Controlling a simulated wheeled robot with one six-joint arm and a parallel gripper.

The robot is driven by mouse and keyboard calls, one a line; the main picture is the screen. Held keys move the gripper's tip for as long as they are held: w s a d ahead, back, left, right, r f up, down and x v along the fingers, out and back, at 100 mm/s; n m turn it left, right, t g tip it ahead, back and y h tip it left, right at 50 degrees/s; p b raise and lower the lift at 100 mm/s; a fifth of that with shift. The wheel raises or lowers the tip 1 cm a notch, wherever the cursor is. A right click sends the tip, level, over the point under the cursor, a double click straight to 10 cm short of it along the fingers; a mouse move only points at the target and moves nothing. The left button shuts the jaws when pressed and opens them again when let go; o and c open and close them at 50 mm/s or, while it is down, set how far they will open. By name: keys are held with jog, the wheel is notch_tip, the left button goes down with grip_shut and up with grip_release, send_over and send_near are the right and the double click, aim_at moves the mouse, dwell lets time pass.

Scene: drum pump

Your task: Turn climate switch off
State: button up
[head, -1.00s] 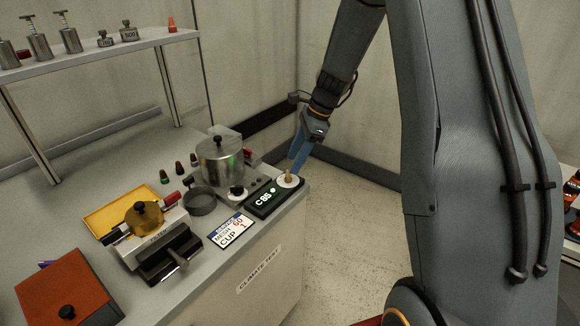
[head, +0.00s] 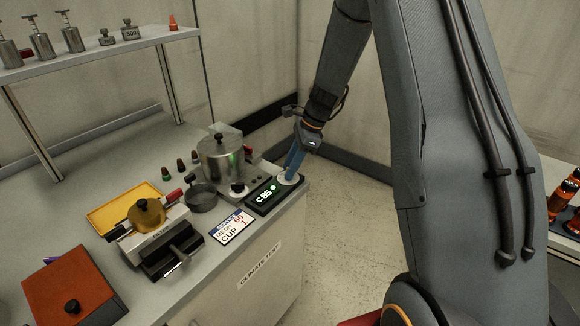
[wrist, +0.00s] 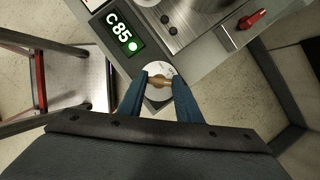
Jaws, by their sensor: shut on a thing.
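The climate switch is a brass-coloured knob (wrist: 160,81) on a round white dial at the end of a dark control box (head: 262,196). The box's display (wrist: 124,33) reads C85 beside a lit green lamp. My gripper (wrist: 161,84) has its blue fingers on both sides of the knob and is shut on it. In the head view my gripper (head: 291,170) reaches down over the white dial (head: 290,179), and its fingers hide the knob there.
A metal pot (head: 221,160) stands beside the control box, with a red-handled part (wrist: 252,19) near it. A sign card (head: 232,227) lies in front. A yellow tray (head: 125,209) and a red-brown box (head: 70,290) are further left. Floor is open right of the bench.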

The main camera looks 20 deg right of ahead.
jog(key=shift+n, duration=0.3)
jog(key=n+g+b, duration=0.1)
jog(key=n, duration=0.2)
jog(key=shift+w+n+g, duration=0.1)
jog(key=shift+n+g, duration=0.2)
jog(key=shift+w+n+g+h+b, duration=0.1)
jog(key=shift+n+g+h+b, duration=0.4)
jog(key=shift+n, duration=1.8)
jog(key=shift+g, duration=0.4)
jog(key=o, duration=1)
jog(key=shift+o, duration=0.2)
jog(key=shift+r, duration=0.1)
jog(key=b+v, duration=0.2)
jog(key=v, duration=0.5)
jog(key=shift+d+r, duration=0.2)
jog(key=shift+r, duration=0.05)
